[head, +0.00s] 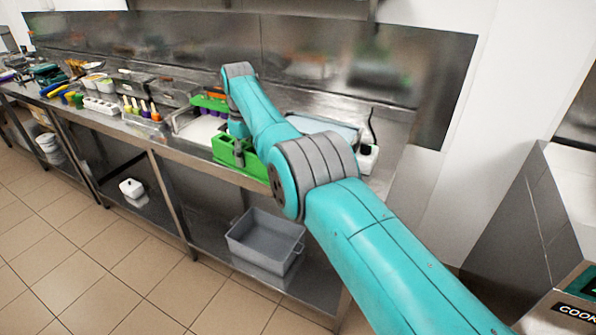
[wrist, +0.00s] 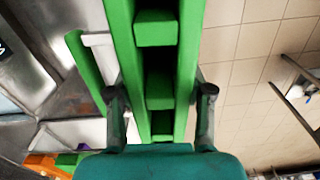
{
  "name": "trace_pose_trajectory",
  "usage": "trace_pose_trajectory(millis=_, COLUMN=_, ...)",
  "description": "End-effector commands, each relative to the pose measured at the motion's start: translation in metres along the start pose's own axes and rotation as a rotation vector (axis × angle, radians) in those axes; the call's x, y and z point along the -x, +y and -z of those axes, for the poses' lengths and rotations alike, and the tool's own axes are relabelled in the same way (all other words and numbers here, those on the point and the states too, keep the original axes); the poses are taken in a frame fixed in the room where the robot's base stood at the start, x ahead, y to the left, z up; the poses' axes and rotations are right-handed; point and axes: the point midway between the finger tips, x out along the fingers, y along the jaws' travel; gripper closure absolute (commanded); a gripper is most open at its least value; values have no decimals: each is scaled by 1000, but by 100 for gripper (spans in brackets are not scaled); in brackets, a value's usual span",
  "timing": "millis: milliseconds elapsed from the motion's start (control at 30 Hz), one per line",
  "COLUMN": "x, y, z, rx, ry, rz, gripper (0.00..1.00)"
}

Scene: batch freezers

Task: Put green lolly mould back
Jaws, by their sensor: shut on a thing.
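The green lolly mould (head: 228,152) is at the front edge of the steel counter in the head view, partly hidden by my arm. It is a long green frame with openings. My gripper (head: 239,152) is shut on it from above. In the wrist view the mould (wrist: 155,32) runs between the two fingers of my gripper (wrist: 160,95), with floor tiles to its right and counter to its left. I cannot tell whether its underside touches the counter.
A green rack with purple pieces (head: 212,103) stands behind on the counter (head: 180,143). A grey bin (head: 262,243) sits on the lower shelf.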

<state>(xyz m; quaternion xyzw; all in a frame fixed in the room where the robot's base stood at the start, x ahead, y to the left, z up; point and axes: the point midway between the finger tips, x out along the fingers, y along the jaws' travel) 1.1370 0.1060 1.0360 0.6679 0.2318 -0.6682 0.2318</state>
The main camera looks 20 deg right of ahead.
Motion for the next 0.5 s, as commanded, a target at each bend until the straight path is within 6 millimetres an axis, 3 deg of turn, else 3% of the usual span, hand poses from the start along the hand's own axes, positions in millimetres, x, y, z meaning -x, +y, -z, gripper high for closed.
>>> trace_pose_trajectory(millis=500, x=15, y=1, z=0, rx=31, ry=1, rz=0, gripper=95)
